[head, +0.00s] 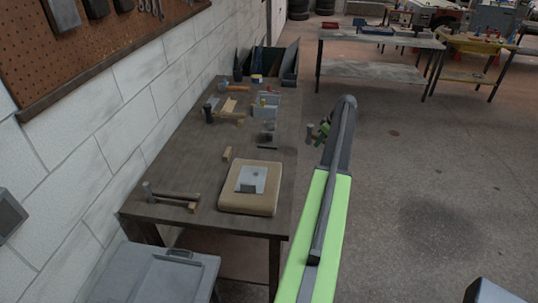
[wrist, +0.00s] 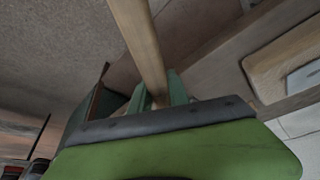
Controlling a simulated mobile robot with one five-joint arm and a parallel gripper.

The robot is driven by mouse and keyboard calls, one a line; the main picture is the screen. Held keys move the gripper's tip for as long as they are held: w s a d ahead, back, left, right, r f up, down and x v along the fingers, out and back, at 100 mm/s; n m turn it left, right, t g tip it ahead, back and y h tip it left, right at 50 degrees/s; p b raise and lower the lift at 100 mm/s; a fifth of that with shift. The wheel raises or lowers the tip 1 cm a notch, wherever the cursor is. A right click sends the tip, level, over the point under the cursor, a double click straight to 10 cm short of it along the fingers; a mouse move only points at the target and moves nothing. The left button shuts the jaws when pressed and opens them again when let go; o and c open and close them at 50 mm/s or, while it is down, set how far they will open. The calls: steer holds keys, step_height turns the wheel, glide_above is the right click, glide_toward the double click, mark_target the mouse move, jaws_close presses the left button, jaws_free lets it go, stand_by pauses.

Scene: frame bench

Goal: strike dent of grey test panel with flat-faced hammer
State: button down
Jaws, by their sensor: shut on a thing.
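The grey test panel (head: 254,174) lies on a tan pad (head: 232,201) at the front of the bench. Both also show at the right edge of the wrist view, the panel (wrist: 305,77) and the pad (wrist: 262,66). The dent is too small to make out clearly. My gripper (head: 324,130) is right of the bench, apart from the panel. In the wrist view its green fingers (wrist: 158,92) are shut on a hammer's wooden handle (wrist: 138,40). The hammer's grey head (head: 311,132) shows small in the head view; its face shape cannot be told.
Several tools and a grey bin (head: 266,104) stand farther back on the bench (head: 180,162). A wall runs along the left.

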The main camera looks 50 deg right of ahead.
steer(key=w+a+r+p, duration=0.1)
steer(key=a+r+p, duration=0.1)
steer(key=a, duration=0.8)
steer(key=w+a+r+n+p, duration=0.1)
steer(key=w+a+r+p, duration=0.1)
steer(key=a, duration=0.8)
steer(key=w+a+r+p, duration=0.1)
steer(key=a+r+p, duration=0.3)
steer(key=a, duration=0.7)
steer(key=shift+w+r+n+y, duration=0.35)
steer(key=shift+r+n+y, duration=0.05)
steer(key=shift+r, duration=0.05)
step_height(320, 180, down, 4)
steer(key=b, duration=0.4)
